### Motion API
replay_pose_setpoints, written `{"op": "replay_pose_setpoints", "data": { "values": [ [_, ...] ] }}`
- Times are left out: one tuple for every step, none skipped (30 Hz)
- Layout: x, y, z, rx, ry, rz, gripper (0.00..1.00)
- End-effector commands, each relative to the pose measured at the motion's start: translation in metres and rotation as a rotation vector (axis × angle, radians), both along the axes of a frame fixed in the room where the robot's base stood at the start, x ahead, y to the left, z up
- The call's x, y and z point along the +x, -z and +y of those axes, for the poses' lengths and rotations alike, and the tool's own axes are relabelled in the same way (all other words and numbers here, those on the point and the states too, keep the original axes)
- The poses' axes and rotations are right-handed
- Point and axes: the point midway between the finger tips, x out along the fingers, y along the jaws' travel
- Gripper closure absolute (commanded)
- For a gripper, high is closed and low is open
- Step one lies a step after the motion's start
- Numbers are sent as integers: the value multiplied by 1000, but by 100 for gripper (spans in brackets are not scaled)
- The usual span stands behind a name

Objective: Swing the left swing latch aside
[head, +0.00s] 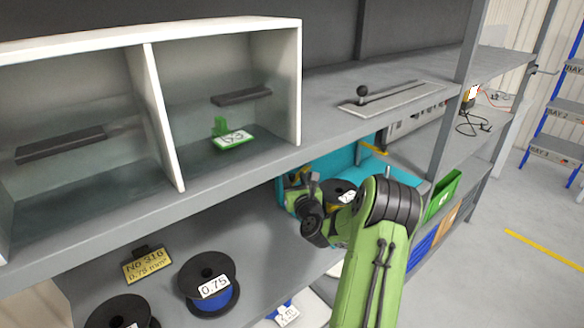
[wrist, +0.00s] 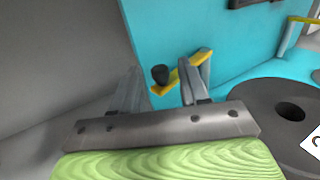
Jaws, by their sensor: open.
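A yellow swing latch (wrist: 188,70) with a black knob (wrist: 160,75) shows on a turquoise panel in the wrist view. It slants up to the right, and its knob end lies between the two fingers of my gripper (wrist: 158,85). The fingers stand apart; whether either touches the latch I cannot tell. In the head view my gripper (head: 302,186) is at the left part of the turquoise housing (head: 328,168) on the lower shelf. It largely hides the left latch there. A second yellow latch (head: 375,149) sits farther right, also at the wrist view's upper right edge (wrist: 304,20).
A dark spool (wrist: 262,105) with a white label lies right of my gripper. The upper shelf edge (head: 240,163) runs above my arm. A green bin (head: 443,196) is at the right.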

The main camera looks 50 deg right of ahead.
Motion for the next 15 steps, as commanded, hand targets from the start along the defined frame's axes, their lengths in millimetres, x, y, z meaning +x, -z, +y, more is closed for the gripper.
{"op": "replay_pose_setpoints", "data": {
  "values": [
    [9,-2,-4,-1,-3,-1,56],
    [13,-2,-7,-1,-2,-1,56],
    [17,-1,-10,-1,-2,-1,56],
    [20,0,-11,1,-3,-1,56],
    [22,0,-12,0,-3,0,56],
    [24,0,-14,1,-2,1,56],
    [25,0,-14,1,-2,0,56],
    [25,0,-15,2,-1,0,56],
    [26,1,-15,1,-1,0,56],
    [26,1,-15,1,-1,0,56],
    [26,1,-15,1,-1,0,56],
    [26,1,-15,1,-1,0,56],
    [26,1,-15,1,-1,0,56],
    [26,1,-15,1,-1,0,56],
    [25,1,-15,1,-1,0,62]
  ]
}}
